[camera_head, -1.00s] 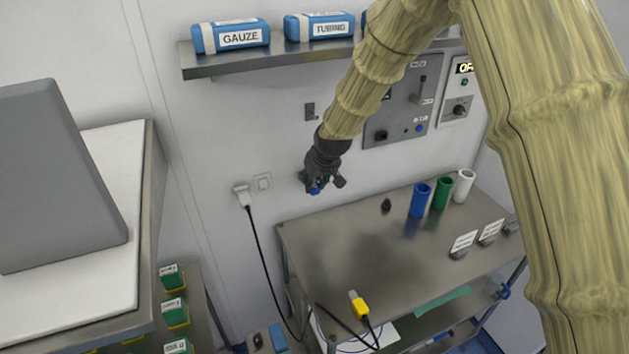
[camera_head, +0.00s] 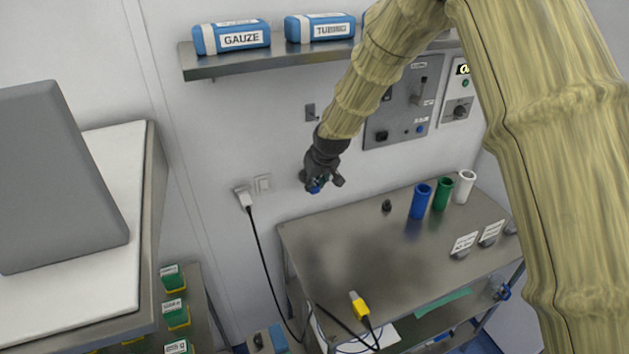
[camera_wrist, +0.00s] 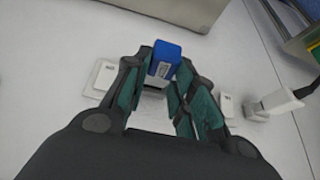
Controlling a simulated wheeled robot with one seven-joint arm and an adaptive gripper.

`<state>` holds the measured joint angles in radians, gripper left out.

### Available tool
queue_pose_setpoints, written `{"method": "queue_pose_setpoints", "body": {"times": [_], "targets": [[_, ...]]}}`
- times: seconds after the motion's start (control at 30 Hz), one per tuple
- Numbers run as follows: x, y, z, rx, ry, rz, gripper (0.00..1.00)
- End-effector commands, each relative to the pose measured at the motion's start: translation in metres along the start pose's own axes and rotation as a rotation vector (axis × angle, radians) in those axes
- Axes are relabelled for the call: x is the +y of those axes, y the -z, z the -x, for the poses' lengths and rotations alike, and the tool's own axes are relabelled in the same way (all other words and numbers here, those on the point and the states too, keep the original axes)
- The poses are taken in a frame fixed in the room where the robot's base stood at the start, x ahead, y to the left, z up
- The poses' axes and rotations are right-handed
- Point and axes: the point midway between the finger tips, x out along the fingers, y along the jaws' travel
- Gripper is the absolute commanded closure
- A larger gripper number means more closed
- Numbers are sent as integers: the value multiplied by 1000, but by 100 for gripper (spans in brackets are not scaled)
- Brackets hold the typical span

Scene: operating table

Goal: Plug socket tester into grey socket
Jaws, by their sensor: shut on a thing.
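My gripper (camera_head: 322,184) is near the wall above the metal table, shut on the blue socket tester (camera_head: 315,189). In the head view my gripper hides most of this spot.
A white socket plate (camera_head: 263,184) and a white plug (camera_head: 243,197) with a black cord are on the wall to the left. The metal table (camera_head: 345,250) holds blue (camera_head: 420,202), green and white cups. A shelf (camera_head: 230,68) is above.

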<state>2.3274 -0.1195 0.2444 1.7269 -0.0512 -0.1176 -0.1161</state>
Motion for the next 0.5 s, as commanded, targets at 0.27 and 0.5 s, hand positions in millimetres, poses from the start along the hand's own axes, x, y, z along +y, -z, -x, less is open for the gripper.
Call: {"method": "queue_pose_setpoints", "body": {"times": [0.27,0.5], "targets": [[0,4,-3,-1,0,0,100],[0,8,-5,-1,0,0,100]]}}
